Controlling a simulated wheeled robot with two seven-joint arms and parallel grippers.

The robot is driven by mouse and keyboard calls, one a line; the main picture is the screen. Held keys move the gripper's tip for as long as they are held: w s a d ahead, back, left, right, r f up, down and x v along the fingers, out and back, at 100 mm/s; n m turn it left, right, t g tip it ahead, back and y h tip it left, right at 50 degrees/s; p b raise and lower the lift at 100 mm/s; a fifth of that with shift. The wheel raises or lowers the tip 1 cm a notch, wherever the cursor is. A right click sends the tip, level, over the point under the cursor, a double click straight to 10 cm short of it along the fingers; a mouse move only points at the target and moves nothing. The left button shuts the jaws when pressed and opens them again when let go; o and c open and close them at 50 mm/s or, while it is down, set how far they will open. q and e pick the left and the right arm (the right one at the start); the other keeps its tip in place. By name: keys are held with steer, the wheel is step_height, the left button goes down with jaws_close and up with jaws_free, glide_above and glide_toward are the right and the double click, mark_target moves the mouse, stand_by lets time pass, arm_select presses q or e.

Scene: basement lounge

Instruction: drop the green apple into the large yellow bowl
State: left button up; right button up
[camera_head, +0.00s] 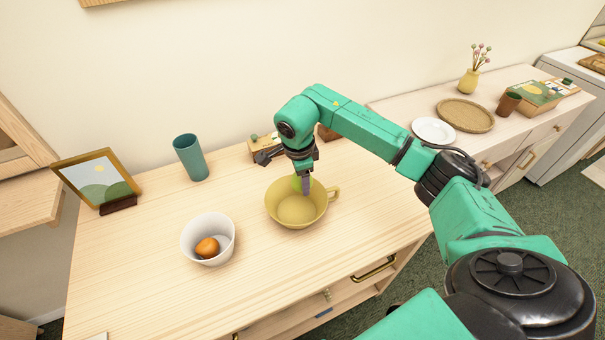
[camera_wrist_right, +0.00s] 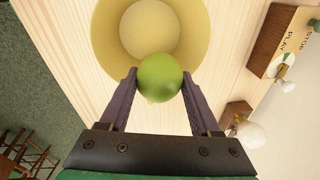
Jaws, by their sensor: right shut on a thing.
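The green apple (camera_wrist_right: 159,77) is between the two fingers of my right gripper (camera_wrist_right: 158,88), which is shut on it. In the head view the right gripper (camera_head: 303,184) points down over the large yellow bowl (camera_head: 283,215), and the apple is mostly hidden behind the fingers. In the right wrist view the yellow bowl (camera_wrist_right: 107,42) lies beyond the apple, its inside looking empty. The apple overlaps the near part of the bowl in that view. My left gripper is not in view.
A white bowl (camera_head: 189,243) holding an orange fruit (camera_head: 207,248) stands left of the yellow bowl. A teal cup (camera_head: 190,157) and a framed picture (camera_head: 97,180) stand farther back. A box with lettering (camera_wrist_right: 284,40) sits behind the arm.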

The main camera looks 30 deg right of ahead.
mark_target(299, 186)
steer(key=o, duration=1.5)
steer(key=shift+s+d, duration=0.1)
steer(key=shift+d, duration=0.05)
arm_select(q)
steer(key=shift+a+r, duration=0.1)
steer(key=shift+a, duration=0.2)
arm_select(e)
steer(key=shift+r, duration=0.2)
steer(key=r, duration=0.2)
steer(key=a+r+b, duration=0.1)
steer(key=r, duration=0.2)
steer(key=r+b, duration=0.1)
steer(key=r, duration=0.2)
steer(key=shift+s+a, duration=0.15)
steer(key=shift+s, duration=0.25)
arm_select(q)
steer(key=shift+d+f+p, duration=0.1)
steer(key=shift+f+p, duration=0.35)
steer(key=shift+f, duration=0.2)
arm_select(e)
steer(key=r, duration=0.4)
steer(key=s+r, duration=0.1)
steer(key=r, duration=0.1)
steer(key=shift+a, duration=0.3)
steer(key=shift+w, duration=0.1)
